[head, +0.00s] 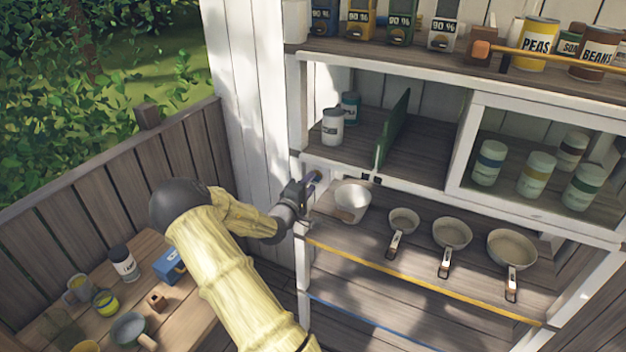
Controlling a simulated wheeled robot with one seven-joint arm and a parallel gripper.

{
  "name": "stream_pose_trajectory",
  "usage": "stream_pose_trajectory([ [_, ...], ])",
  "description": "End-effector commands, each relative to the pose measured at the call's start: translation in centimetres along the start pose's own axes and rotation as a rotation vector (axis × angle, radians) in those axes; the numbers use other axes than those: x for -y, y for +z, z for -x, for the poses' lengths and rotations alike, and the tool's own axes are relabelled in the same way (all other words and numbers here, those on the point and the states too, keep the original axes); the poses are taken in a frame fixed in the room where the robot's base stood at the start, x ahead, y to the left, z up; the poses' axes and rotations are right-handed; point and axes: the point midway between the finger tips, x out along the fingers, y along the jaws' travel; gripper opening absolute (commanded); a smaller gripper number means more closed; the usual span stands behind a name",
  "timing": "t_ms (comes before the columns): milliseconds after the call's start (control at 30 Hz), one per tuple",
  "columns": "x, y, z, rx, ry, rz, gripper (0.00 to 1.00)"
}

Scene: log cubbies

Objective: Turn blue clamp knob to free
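My gripper (308,190) is at the left post of the white shelf unit, level with the edge below the middle shelf. A small blue piece (317,177) shows right at its fingertips; it may be the blue clamp knob, but it is too small and too covered to be sure. I cannot tell whether the fingers touch it or are closed around it. A green upright divider (393,128) stands on the middle shelf.
A white bowl (352,201) stands close right of my gripper. Jars (333,127) stand above. A wooden table (185,305) with cans and mugs is at lower left, beside a fence (90,195).

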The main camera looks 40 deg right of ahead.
Motion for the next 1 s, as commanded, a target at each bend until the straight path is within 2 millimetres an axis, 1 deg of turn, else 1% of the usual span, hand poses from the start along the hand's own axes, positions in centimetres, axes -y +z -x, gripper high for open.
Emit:
stream_pose_trajectory([
  [33, 0.0, -0.1, 0.5, -0.002, -0.001, 0.001, 0.35],
  [633, 0.0, 0.0, 5.3, -0.001, -0.001, 0.001, 0.35],
  [733, 0.0, 0.0, 5.7, -0.001, 0.0, 0.001, 0.35],
  [1000, 0.0, 0.0, 5.7, -0.001, 0.0, 0.0, 0.35],
])
